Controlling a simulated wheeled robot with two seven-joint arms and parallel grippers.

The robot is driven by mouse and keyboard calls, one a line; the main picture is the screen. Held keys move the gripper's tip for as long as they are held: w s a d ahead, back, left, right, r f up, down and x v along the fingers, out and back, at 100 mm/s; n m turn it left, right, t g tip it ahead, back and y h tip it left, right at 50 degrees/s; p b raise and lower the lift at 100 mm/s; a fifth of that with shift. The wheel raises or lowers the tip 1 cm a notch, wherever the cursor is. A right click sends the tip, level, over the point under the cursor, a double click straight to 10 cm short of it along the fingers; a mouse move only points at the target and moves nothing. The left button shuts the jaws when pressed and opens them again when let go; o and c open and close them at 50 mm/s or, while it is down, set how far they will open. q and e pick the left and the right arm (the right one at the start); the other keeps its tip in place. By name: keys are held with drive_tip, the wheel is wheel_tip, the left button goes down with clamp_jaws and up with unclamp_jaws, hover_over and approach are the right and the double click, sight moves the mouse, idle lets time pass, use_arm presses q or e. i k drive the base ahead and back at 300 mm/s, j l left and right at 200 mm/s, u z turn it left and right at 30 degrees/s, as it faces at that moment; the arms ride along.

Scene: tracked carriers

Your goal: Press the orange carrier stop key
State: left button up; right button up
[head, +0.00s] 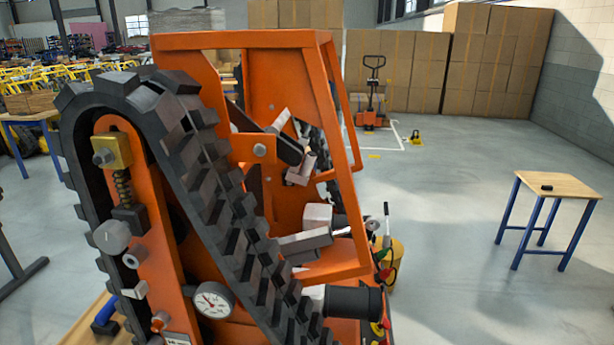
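The orange tracked carrier (277,40) fills the left and middle of the head view, close in front of me. Its black rubber track (200,150) loops around an orange side frame (150,215) with a round gauge (213,300) low on it. Small red and yellow parts (377,328) show at the carrier's lower right edge. They are too small and partly cut off, so I cannot tell whether one is the stop key. I cannot make out either of my grippers in this view.
A small wooden table with blue legs (556,185) stands at the right with a small black object (546,188) on it. A yellow container (388,258) stands just right of the carrier. A pallet truck (372,95) and stacked boxes (495,60) are behind. The right floor is mostly open.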

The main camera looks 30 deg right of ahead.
sight(386, 324)
drive_tip(key=k+l, duration=0.1)
drive_tip(key=l, duration=0.5)
drive_tip(key=k+l+z, duration=0.1)
drive_tip(key=l, duration=0.5)
drive_tip(key=k+l+z, duration=0.1)
drive_tip(key=l, duration=0.5)
drive_tip(key=k+l, duration=0.1)
drive_tip(key=l, duration=0.55)
